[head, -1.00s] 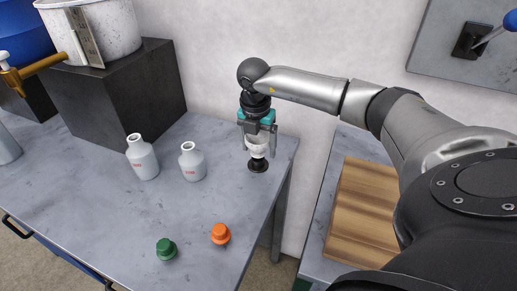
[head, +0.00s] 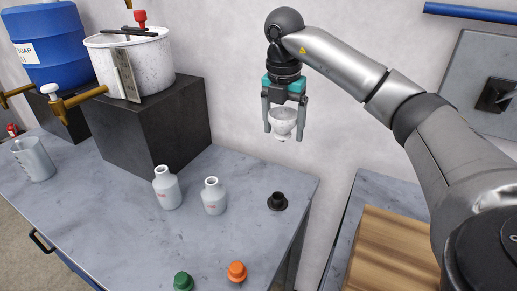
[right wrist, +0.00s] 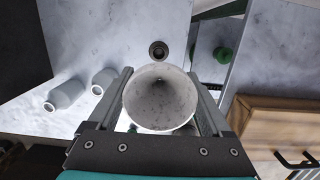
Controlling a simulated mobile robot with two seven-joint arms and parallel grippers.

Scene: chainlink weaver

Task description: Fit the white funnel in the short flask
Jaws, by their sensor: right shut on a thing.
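My right gripper (head: 284,125) is shut on the white funnel (head: 283,119) and holds it upright in the air, above and apart from a small black holder (head: 278,201) on the table. In the right wrist view the funnel (right wrist: 160,98) sits between the two fingers, its wide mouth facing the camera. The short flask (head: 214,196) stands upright on the table, left of the holder, with an open neck. A taller flask (head: 167,188) stands just left of it. In the right wrist view both flasks lie to the left of the funnel. My left gripper is not in view.
A green cap (head: 183,282) and an orange cap (head: 237,271) lie near the table's front. A white pot (head: 133,62) stands on a black block (head: 160,122) behind the flasks. A grey jug (head: 34,160) is far left. A wooden board (head: 391,252) lies at right.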

